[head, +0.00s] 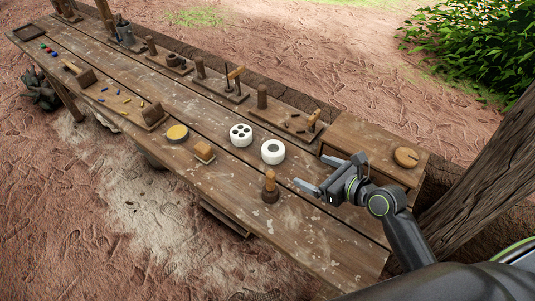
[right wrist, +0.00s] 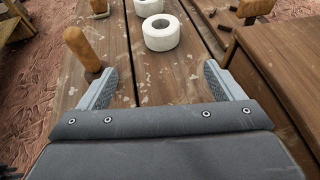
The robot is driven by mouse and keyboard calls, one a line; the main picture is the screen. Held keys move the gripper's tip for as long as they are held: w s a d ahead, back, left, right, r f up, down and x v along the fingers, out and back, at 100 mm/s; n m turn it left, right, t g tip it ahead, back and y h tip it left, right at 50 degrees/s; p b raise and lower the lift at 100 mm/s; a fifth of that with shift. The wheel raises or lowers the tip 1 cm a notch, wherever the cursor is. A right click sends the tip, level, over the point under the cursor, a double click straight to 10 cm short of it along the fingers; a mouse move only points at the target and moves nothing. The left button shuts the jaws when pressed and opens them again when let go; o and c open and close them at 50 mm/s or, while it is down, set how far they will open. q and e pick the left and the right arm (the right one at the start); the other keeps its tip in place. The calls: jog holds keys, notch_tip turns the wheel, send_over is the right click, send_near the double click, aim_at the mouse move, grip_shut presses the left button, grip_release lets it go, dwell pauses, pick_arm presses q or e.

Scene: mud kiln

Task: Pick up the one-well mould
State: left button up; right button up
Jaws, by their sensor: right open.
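The one-well mould (head: 273,158) is a short white cylinder with a single round well in its top. It stands upright on the wooden table and also shows in the right wrist view (right wrist: 161,43), ahead of the fingertips. My right gripper (head: 308,170) is open and empty, its fingers spread over the table to the right of the mould and pointing towards it. In the right wrist view the gap between the fingers (right wrist: 160,70) lines up with the mould, which is apart from both. My left gripper is not in view.
A white mould with several wells (head: 241,141) stands just left of the one-well mould. A wooden-handled stamp (head: 270,191) stands near the left finger in the wrist view. Tool racks line the table's far edge.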

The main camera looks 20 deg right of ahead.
jog(key=b, duration=0.1)
send_near(272, 150)
jog(key=w+f, duration=0.1)
jog(key=w+a+f, duration=0.1)
jog(key=w+f, duration=0.2)
jog(key=shift+w+a+f, duration=0.2)
jog(key=shift+a+f, duration=0.05)
jog(key=shift+a, duration=0.1)
jog(key=shift+w+r+x, duration=0.1)
jog(key=shift+r+x, duration=0.05)
jog(key=shift+x, duration=0.75)
jog(key=shift+w+r+x, duration=0.1)
jog(key=shift+r+x, duration=0.05)
jog(key=shift+x, duration=0.8)
jog(key=shift+w+r+x, duration=0.1)
jog(key=shift+r+x, duration=0.05)
jog(key=shift+x, duration=0.75)
jog(key=shift+d, duration=0.1)
jog(key=shift+c, duration=0.3)
jog(key=c, duration=1.2)
